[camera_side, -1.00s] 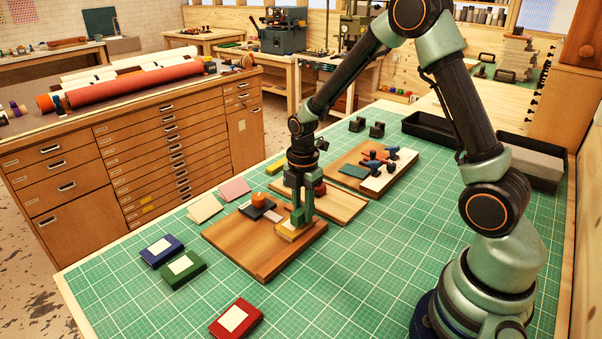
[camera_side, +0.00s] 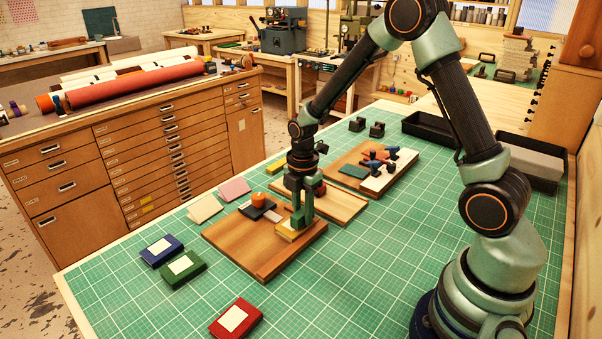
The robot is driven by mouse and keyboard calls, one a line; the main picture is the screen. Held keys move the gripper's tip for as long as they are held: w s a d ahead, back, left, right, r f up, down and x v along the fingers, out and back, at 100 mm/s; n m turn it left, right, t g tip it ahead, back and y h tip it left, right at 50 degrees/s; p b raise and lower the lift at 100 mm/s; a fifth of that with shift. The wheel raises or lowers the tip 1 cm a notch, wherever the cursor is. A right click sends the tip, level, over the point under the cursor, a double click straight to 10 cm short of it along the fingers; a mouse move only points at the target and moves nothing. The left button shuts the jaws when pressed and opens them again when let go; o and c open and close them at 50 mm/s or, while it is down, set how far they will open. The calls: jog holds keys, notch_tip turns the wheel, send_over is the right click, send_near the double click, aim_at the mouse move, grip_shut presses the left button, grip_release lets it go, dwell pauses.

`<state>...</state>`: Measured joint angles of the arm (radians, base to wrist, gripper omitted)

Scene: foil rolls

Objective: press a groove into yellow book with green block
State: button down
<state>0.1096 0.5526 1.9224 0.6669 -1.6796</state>
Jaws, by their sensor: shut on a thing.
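The yellow book (camera_side: 286,235) lies on the near wooden board, close to its right edge, with a pale label on top. My gripper (camera_side: 303,205) points down over it and is shut on the green block (camera_side: 297,219). The block is upright, and its lower end is at the right part of the book's top. I cannot tell whether it touches or presses in. The block and gripper hide part of the book, and no groove can be made out.
The near wooden board (camera_side: 238,240) also holds a dark tool with an orange knob (camera_side: 258,200). Blue (camera_side: 161,250), green (camera_side: 183,268) and red (camera_side: 236,318) books lie on the mat's near left. Another board with tools (camera_side: 350,160) lies behind. The mat's front middle is clear.

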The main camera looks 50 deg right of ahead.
aim_at(295, 230)
jog(key=shift+s+a, duration=0.1)
jog(key=shift+a, duration=0.7)
dwell(0.5)
jog(key=shift+a, duration=0.4)
dwell(0.3)
jog(key=shift+a, duration=0.45)
jog(key=shift+d+f, duration=0.1)
jog(key=shift+d, duration=1.1)
dwell(0.5)
jog(key=shift+s+d, duration=0.1)
jog(key=shift+d, duration=0.4)
jog(key=shift+w+a, duration=0.2)
jog(key=shift+a, duration=0.7)
dwell(0.5)
jog(key=shift+s+a, duration=0.2)
jog(key=shift+a, duration=0.6)
dwell(0.3)
jog(key=shift+d, duration=0.2)
jog(key=shift+w+d, duration=0.1)
jog(key=shift+d, duration=0.15)
